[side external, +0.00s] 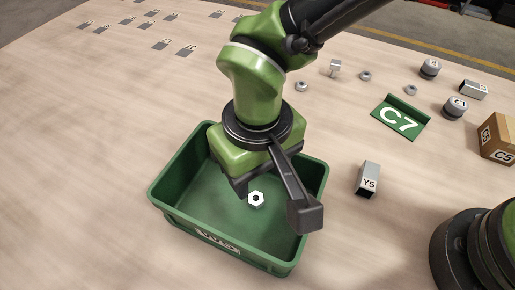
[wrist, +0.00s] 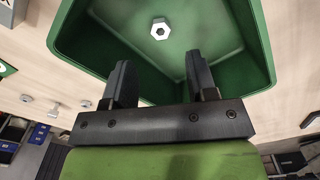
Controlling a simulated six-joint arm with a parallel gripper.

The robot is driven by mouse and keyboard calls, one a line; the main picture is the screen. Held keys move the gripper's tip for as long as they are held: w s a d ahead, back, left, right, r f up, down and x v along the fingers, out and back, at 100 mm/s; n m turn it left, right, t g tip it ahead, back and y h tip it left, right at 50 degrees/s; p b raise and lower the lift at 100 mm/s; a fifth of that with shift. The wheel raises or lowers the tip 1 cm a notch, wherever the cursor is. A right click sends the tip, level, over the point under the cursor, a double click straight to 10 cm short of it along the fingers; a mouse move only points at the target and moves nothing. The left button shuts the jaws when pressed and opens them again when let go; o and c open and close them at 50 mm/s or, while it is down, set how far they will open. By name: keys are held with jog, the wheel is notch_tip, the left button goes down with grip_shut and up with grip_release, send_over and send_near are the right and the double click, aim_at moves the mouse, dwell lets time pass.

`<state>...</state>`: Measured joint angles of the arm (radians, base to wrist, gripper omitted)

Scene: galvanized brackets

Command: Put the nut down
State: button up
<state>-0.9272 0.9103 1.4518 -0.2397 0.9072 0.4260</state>
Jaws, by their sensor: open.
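The nut (side external: 256,199) is a small silver hexagon with a dark hole. It lies inside a green bin (side external: 170,212) with a label on its front wall, and it also shows in the wrist view (wrist: 160,29) against the bin's floor. My gripper (wrist: 158,80) is open, with its two dark fingers apart and nothing between them. The nut is beyond the fingertips and apart from them. In the side external view, my gripper is over the bin and its fingers are partly hidden by its own body.
A grey block marked Y5 (side external: 367,180) stands right of the bin. A green C7 plate (side external: 400,118), cylinders (side external: 455,106), loose nuts (side external: 366,76) and a cardboard box (side external: 497,137) are farther right.

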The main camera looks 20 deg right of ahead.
jog(key=shift+r, duration=2.15)
jog(key=w+d+r+m+t+y, duration=0.2)
jog(key=d+r+m+t, duration=0.15)
jog(key=d+r, duration=1.2)
jog(key=s+d+r+m+t, duration=0.1)
jog(key=s+d+m+t, duration=0.2)
jog(key=s+d, duration=0.7)
jog(key=shift+s+d+r+t, duration=0.2)
jog(key=shift+d+r+t, duration=0.15)
jog(key=shift+d, duration=0.65)
jog(key=shift+m, duration=0.25)
